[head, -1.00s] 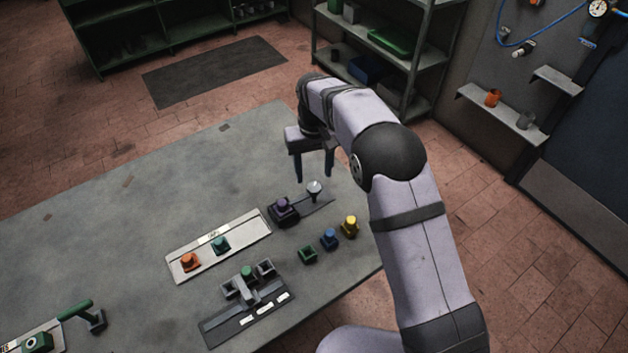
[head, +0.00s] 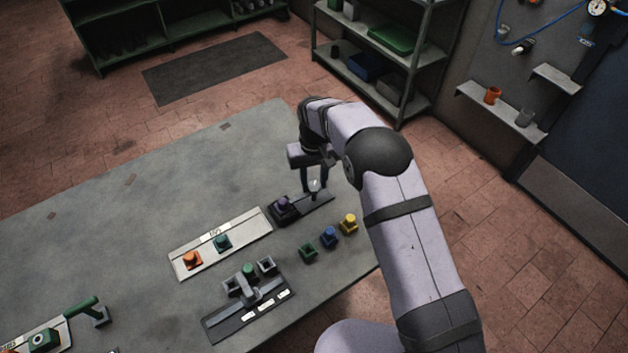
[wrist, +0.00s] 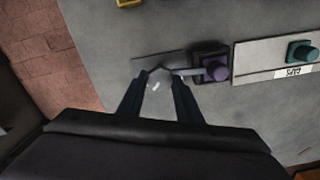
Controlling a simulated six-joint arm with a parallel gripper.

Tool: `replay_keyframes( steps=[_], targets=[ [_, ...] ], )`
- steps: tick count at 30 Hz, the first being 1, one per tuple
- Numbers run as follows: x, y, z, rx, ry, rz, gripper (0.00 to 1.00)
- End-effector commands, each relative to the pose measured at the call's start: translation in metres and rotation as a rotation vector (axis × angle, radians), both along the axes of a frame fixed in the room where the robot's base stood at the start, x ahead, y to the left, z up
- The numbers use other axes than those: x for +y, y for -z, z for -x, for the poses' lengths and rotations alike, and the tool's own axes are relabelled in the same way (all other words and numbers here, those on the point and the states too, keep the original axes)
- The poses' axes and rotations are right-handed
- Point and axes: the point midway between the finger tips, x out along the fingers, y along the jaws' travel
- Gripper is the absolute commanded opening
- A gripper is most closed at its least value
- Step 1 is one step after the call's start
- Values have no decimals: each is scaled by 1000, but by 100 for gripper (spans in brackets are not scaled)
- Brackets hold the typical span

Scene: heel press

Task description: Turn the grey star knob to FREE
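The grey star knob (head: 314,185) stands on a dark plate (head: 318,203) near the table's right edge in the head view. In the wrist view, its grey top (wrist: 156,88) with a small white mark shows between my fingers. My gripper (head: 315,186) points down with its two fingers apart, one on each side of the knob. It also shows in the wrist view (wrist: 162,74). I cannot tell whether the fingers touch the knob. No FREE label is readable, so the knob's setting cannot be told.
A purple-topped block (head: 283,206) stands close beside the knob. Yellow (head: 349,223), blue (head: 329,237) and green (head: 308,251) pieces stand nearer. A pale panel (head: 240,238) carries orange and teal pieces.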

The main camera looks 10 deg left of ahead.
Motion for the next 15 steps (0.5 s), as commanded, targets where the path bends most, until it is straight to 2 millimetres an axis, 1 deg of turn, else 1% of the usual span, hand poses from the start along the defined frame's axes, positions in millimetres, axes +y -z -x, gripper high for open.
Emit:
replay_keyframes(
  steps=[8, 15],
  targets=[
    [0, 0, 0, 0, -14, 0, 0],
    [0, 0, 0, -1, -99, 0, 0]
  ],
)
